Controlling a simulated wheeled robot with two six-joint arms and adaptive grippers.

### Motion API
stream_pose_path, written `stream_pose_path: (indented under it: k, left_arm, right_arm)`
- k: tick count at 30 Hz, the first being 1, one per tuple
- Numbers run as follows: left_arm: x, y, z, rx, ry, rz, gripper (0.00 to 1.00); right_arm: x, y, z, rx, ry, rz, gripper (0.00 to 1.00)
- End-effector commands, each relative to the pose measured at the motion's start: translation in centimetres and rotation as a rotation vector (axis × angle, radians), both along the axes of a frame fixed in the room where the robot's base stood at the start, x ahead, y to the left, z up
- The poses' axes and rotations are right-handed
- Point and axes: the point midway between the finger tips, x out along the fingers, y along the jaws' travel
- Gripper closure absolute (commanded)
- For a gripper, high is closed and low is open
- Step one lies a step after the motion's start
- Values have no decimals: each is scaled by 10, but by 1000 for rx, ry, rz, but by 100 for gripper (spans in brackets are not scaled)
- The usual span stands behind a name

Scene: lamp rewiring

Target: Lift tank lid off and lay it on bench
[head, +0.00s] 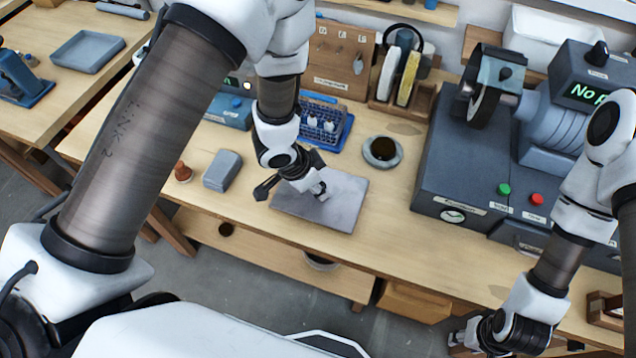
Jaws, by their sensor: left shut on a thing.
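A flat grey plate (335,212), which looks like the tank lid, is at the bench top in the middle of the head view. My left gripper (316,191) is over it, shut, with its fingertips at the plate's upper part; the grip itself is partly hidden by the wrist. I cannot tell whether the plate touches the bench. A blue unit with a small display (228,112), possibly the tank, stands behind and is partly hidden by my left arm. My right gripper (468,340) is low at the front right; its fingers are too unclear to read.
A grey block (222,170) and a small brown knob-like piece (183,171) lie left of the plate. A round dark dish (382,152) and a blue rack (325,125) are behind it. A large grey machine (470,170) stands right. Bare bench (425,255) lies between.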

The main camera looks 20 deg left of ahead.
Motion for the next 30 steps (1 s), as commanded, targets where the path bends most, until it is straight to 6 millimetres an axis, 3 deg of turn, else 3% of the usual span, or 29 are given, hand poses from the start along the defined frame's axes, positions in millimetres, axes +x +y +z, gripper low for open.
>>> stream_pose_path:
  k: [22, 23, 24, 25, 30]
  left_arm:
    - [0, 0, -9, -1, -1, 0, 100]
    - [0, 0, -8, -1, -1, 0, 62]
    - [0, 0, -8, -1, -1, 0, 48]
    - [0, 0, -8, -1, -1, 0, 44]
    - [0, 0, -8, 0, 0, 0, 44]
  right_arm:
    - [0, 0, -5, 0, -1, 0, 60]
    - [0, 0, -4, 0, -1, 0, 60]
    - [0, 0, -4, 0, -1, 0, 60]
    - [0, 0, -4, 0, -1, 0, 60]
    - [0, 0, -4, 0, -1, 0, 60]
